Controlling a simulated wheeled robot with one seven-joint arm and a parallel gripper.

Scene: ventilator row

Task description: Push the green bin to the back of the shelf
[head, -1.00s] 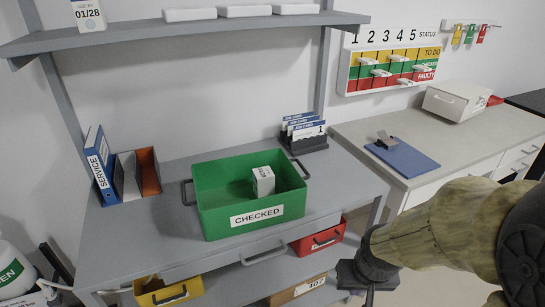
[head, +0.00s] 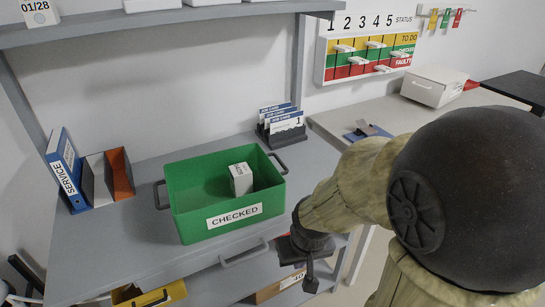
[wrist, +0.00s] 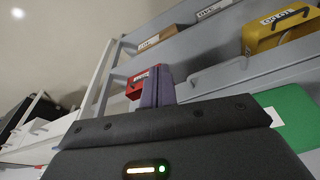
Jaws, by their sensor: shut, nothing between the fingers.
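The green bin (head: 188,216) with a CHECKED label (head: 234,215) stands upright on the upper grey shelf (head: 120,220) of the bench, close to its front edge. A small white box (head: 241,178) stands inside it. There is bare shelf between the bin and the wall. My gripper (head: 311,284) hangs to the right of the bin and in front of the shelf edge, apart from the bin. In the wrist view, my shut fingers (wrist: 158,88) hold nothing, and part of the green bin (wrist: 295,112) shows at the right.
A job-card rack (head: 284,127) stands behind the bin at right. A blue SERVICE binder (head: 66,172) and other binders (head: 108,178) stand at left. Below are a yellow bin (head: 150,295) and a red bin (wrist: 137,82). A counter (head: 390,112) is at right.

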